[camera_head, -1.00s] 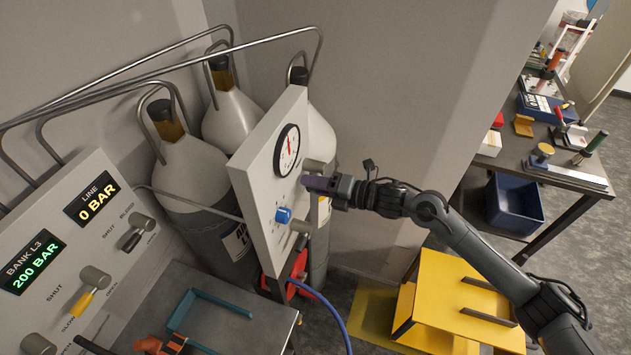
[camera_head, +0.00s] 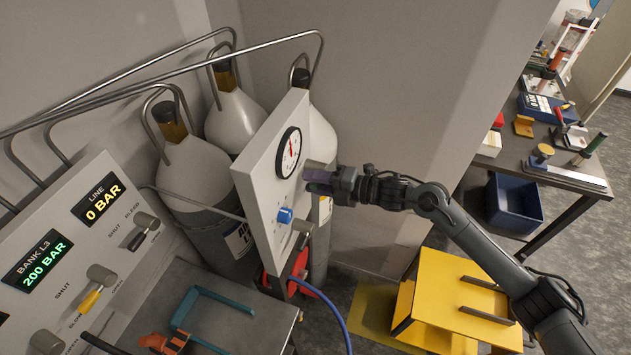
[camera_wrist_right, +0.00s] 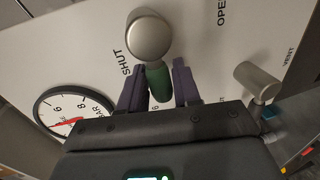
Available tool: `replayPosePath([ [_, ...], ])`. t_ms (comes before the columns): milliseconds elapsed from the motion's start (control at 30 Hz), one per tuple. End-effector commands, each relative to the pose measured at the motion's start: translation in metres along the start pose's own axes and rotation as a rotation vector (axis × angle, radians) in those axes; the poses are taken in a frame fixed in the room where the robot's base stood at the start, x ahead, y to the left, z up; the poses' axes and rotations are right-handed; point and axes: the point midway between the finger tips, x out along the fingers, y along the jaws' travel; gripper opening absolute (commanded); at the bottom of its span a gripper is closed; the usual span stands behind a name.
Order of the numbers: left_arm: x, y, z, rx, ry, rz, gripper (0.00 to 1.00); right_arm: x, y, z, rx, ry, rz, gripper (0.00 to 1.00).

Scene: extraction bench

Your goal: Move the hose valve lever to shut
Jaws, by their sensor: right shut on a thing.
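The hose valve shows in the right wrist view as a round grey knob (camera_wrist_right: 149,38) with a green lever (camera_wrist_right: 158,82), on a white panel (camera_head: 262,188) with a gauge. The words SHUT and OPEN are printed on either side of the knob, and the lever points toward my gripper. My right gripper (camera_head: 318,182) is at the panel's right side in the head view. Its purple fingers (camera_wrist_right: 159,88) stand on both sides of the green lever and are shut on it. In the head view the gripper mostly hides the lever. My left gripper is not in view.
A blue-tipped vent lever (camera_head: 284,215) sits lower on the panel, below the gauge (camera_head: 288,152). Gas cylinders (camera_head: 232,120) and bent pipes stand behind. A blue hose (camera_head: 330,308) hangs below. A yellow stand (camera_head: 445,300) lies under my right arm.

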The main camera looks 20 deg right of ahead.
Motion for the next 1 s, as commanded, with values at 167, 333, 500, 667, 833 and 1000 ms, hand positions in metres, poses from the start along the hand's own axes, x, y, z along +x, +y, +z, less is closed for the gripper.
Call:
replayPosePath([
  [167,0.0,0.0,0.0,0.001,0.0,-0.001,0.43,0.0,0.006,-0.001,-0.006,0.003,0.01,0.38],
  [333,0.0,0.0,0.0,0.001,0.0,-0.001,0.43,0.0,0.004,0.0,-0.005,0.001,0.007,0.51],
  [500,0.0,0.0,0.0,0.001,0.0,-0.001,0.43,0.0,0.002,0.0,-0.003,0.0,0.004,0.51],
  [667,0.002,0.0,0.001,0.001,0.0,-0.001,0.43,-0.007,0.001,0.001,-0.004,-0.001,0.002,0.51],
  [833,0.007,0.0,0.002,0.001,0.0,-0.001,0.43,-0.028,-0.001,0.0,-0.006,-0.002,0.0,0.51],
  [1000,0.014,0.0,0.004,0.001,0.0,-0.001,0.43,-0.058,-0.002,0.0,-0.005,0.0,-0.001,0.51],
])
